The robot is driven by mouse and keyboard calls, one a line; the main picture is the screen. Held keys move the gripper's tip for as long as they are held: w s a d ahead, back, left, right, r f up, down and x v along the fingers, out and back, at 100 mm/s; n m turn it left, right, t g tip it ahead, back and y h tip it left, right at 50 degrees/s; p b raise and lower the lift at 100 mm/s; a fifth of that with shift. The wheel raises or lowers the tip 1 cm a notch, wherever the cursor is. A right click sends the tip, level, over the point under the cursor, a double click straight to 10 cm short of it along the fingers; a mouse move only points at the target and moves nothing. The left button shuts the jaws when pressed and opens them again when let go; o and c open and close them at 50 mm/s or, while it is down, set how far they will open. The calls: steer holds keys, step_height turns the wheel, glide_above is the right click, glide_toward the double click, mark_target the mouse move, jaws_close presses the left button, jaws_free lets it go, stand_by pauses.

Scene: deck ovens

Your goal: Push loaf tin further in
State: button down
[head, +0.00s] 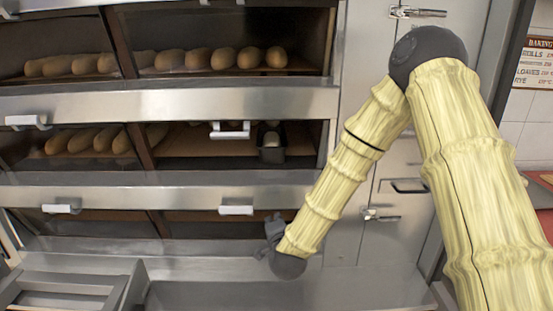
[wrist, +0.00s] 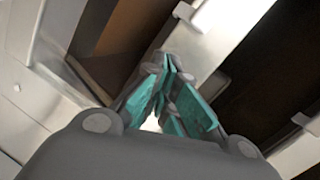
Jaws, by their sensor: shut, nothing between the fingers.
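The loaf tin (head: 271,152) is a small dark tin with a pale loaf in it. In the head view it stands on the right part of the middle oven deck, near the opening. My gripper (head: 274,228) is lower, in front of the bottom deck and below the tin, not touching it. In the wrist view my gripper (wrist: 168,75) shows teal finger pads closed together with nothing between them. I cannot make out the tin in the wrist view.
Loaves (head: 222,58) fill the upper deck, and more loaves (head: 90,140) lie in the middle deck's left part. A white handle (head: 230,130) stands left of the tin at the opening. Steel ledges (head: 170,197) run between decks. A steel frame (head: 75,285) is at lower left.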

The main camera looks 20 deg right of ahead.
steer(key=w+d+r+m+t+h, duration=0.1)
steer(key=w+r+m, duration=0.1)
steer(key=r, duration=0.5)
steer(key=w+d+r+m+t+h, duration=0.2)
steer(key=r+m, duration=0.1)
steer(key=r, duration=0.3)
steer(key=p, duration=0.3)
glide_toward(276, 152)
steer(key=x, duration=0.5)
steer(key=shift+w+d+r, duration=0.2)
steer(key=shift+w, duration=0.05)
steer(key=shift+x, duration=0.75)
steer(key=shift+w+f, duration=0.1)
steer(key=shift+f, duration=0.05)
